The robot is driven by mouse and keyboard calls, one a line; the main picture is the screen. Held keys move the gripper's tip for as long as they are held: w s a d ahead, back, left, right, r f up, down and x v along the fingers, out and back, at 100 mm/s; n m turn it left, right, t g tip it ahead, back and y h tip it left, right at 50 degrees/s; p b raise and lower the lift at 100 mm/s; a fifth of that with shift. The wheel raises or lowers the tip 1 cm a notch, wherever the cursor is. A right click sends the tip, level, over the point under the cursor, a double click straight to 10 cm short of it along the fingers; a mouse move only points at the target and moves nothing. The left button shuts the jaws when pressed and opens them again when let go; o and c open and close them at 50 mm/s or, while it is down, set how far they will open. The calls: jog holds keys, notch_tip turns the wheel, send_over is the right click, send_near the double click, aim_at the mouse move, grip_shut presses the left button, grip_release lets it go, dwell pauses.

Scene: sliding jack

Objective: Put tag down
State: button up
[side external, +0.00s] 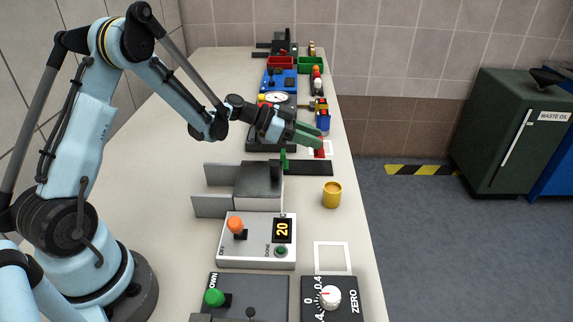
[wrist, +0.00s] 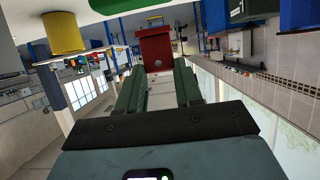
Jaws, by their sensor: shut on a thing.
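My gripper (side external: 318,136) has green fingers and is shut on a red tag (side external: 320,152).
A yellow cup (side external: 332,194) stands near the bench's right edge. A dark plate (side external: 309,168) with a green piece and a grey sliding block (side external: 258,182) lie close by. Another white square (side external: 332,257) is empty. A gauge (side external: 276,98) and bins stand behind.

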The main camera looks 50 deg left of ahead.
aim_at(315, 152)
jog(key=shift+w+a+f, duration=0.1)
jog(key=shift+a+f, duration=0.05)
jog(key=shift+a, duration=0.05)
jog(key=shift+f, duration=1.75)
jog(key=shift+f, duration=0.15)
jog(key=o, duration=1)
